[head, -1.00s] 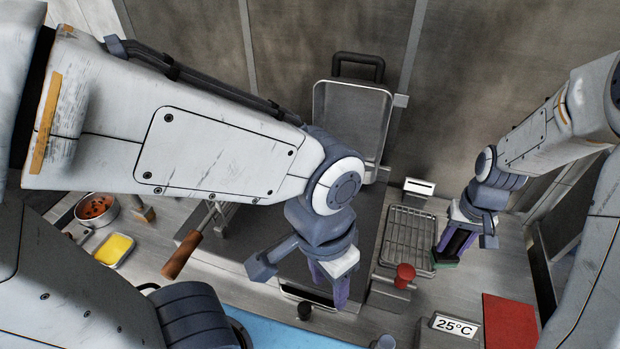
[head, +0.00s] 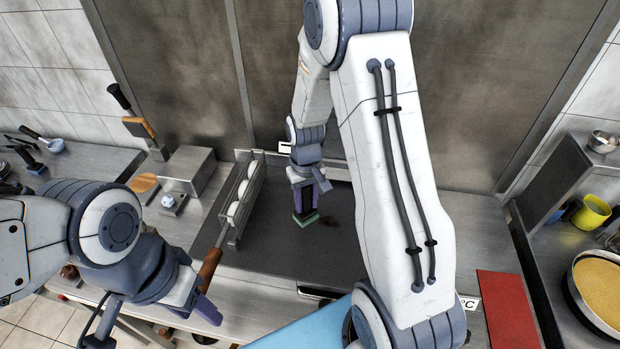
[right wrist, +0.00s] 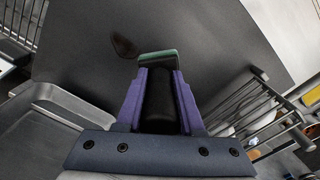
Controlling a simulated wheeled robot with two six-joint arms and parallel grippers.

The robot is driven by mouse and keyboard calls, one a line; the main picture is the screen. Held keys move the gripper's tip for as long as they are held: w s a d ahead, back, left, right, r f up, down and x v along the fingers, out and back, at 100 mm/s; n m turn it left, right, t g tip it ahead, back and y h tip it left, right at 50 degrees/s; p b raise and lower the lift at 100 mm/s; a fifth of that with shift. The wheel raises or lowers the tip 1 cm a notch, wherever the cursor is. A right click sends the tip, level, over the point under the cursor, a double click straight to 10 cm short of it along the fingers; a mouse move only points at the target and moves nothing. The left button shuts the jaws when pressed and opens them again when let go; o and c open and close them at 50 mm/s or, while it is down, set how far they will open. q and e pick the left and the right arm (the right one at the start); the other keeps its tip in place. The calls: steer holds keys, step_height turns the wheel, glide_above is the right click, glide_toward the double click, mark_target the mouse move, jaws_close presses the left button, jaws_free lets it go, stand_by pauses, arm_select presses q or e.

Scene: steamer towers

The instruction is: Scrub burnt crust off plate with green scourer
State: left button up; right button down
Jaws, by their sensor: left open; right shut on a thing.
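The plate (head: 280,258) is a flat dark griddle in the middle of the counter. A small dark brown burnt crust (head: 332,222) lies on it; it also shows in the right wrist view (right wrist: 124,46). My right gripper (head: 308,203) is shut on the black handle of the green scourer (head: 305,219). The scourer's green pad (right wrist: 159,57) points down at the plate, just beside the crust. I cannot tell whether the pad touches the plate.
A wire basket (head: 246,200) with white round items and a wooden handle (head: 210,265) stands at the plate's left. A steel block (head: 188,172) stands further left. A red board (head: 508,310) lies at right. My right arm hides much of the plate's right side.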

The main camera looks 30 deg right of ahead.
arm_select(q)
step_height(320, 180, up, 5)
steer(key=p, duration=0.3)
steer(key=shift+r, duration=0.2)
arm_select(e)
steer(key=shift+m, duration=0.3)
steer(key=d, duration=0.1)
steer(key=d+r, duration=0.1)
steer(key=d, duration=0.2)
steer(key=shift+w+d+r, duration=0.15)
steer(key=shift+d+r, duration=0.15)
steer(key=shift+d, duration=0.1)
steer(key=shift+s, duration=0.2)
arm_select(q)
steer(key=shift+f+b, duration=1.65)
steer(key=shift+f, duration=0.15)
arm_select(e)
steer(key=shift+f, duration=2.5)
arm_select(q)
steer(key=shift+f+b, duration=0.35)
steer(key=shift+f, duration=0.05)
arm_select(e)
steer(key=shift+f, duration=0.55)
